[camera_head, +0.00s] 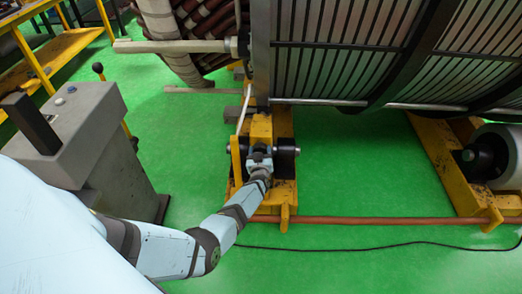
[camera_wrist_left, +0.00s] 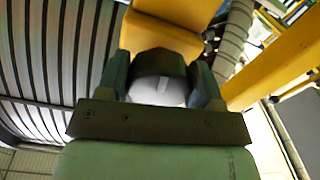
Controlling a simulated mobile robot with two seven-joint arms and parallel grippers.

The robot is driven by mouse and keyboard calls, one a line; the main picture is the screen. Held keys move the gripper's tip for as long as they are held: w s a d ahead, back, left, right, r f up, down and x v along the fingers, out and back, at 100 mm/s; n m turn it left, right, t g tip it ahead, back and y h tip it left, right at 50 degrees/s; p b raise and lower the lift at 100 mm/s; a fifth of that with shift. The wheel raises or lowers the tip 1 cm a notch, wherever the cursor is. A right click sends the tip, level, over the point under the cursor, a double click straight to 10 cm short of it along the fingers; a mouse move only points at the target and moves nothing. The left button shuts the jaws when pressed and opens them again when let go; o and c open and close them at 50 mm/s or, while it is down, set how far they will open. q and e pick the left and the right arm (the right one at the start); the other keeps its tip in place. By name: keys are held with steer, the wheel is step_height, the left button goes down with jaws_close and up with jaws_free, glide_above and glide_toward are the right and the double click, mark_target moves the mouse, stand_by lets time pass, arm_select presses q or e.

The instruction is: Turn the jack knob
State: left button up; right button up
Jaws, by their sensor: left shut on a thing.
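My left arm reaches from the lower left to the yellow jack stand (camera_head: 287,191) under the large drum. My left gripper (camera_head: 260,152) is at the stand, and its fingers are hard to make out in the head view. In the left wrist view, my left gripper (camera_wrist_left: 162,84) has a finger on each side of a round dark knob with a pale face (camera_wrist_left: 160,92), shut on it. The yellow body (camera_wrist_left: 160,32) of the stand shows behind the knob. My right gripper is not in view.
The large slatted stator drum (camera_head: 340,50) fills the upper right. A grey control pedestal (camera_head: 85,135) stands at the left. A brown rod (camera_head: 385,220) and a black cable (camera_head: 370,247) run along the green floor. A yellow frame (camera_head: 450,170) is at the right.

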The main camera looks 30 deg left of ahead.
arm_select(q)
steer(key=m, duration=0.4)
steer(key=shift+a+r+m+p, duration=0.1)
steer(key=shift+m+p, duration=0.2)
steer(key=m, duration=0.5)
steer(key=shift+s+a, duration=0.1)
steer(key=m, duration=0.5)
steer(key=shift+a+r+m, duration=0.1)
steer(key=shift+r+m, duration=0.05)
steer(key=shift+m, duration=0.25)
steer(key=m, duration=0.4)
steer(key=shift+r+b, duration=0.1)
steer(key=shift+b, duration=0.2)
steer(key=shift+m, duration=0.4)
steer(key=o, duration=0.9)
steer(key=shift+o, duration=0.2)
steer(key=shift+s, duration=0.2)
